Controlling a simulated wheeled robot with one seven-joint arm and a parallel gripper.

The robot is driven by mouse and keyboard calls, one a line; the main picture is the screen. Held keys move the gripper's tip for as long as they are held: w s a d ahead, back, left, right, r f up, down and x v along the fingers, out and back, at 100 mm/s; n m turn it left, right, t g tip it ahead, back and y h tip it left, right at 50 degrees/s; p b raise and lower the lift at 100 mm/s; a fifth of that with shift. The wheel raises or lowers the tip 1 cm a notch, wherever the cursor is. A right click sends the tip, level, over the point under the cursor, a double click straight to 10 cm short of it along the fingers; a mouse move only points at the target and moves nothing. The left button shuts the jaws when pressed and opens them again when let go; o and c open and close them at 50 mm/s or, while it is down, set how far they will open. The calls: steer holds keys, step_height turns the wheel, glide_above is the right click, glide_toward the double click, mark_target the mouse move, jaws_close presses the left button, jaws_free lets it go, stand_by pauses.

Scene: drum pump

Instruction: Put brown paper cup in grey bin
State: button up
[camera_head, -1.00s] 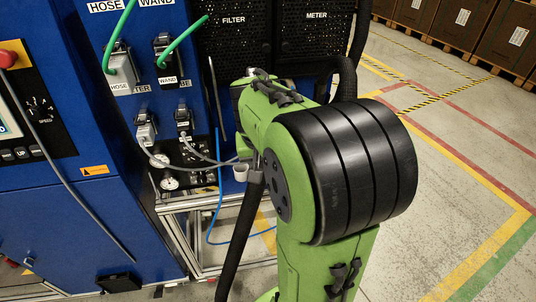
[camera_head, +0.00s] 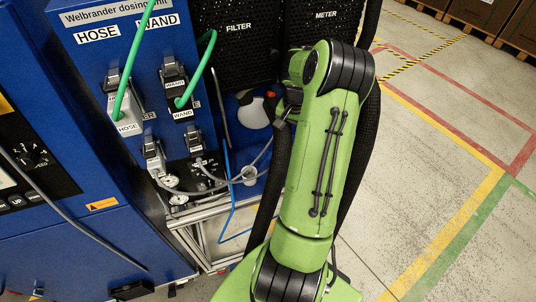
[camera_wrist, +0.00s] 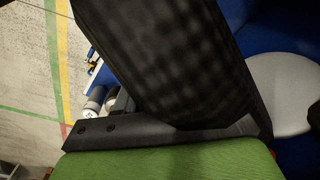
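I cannot make out a brown paper cup or a grey bin in either current view. My green arm stands upright in the middle of the head view and bends at the top toward the machine. My gripper's fingers do not show in the head view. The wrist view is filled by a green part, a dark bracket and a broad dark textured shape, with no fingertips that I can tell.
The blue dosing machine (camera_head: 100,140) with green hoses and grey connectors fills the left. A pale rounded container (camera_head: 254,112) stands behind my arm; a pale disc (camera_wrist: 280,95) shows in the wrist view. Marked floor (camera_head: 450,190) is open on the right.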

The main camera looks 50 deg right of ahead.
mark_target(287, 162)
step_height(287, 162, down, 16)
steer(key=shift+a+r+b, duration=0.15)
steer(key=shift+r+b, duration=0.1)
steer(key=shift+b, duration=0.2)
steer(key=shift+s+r, duration=0.1)
steer(key=shift+c, duration=0.4)
jaws_close()
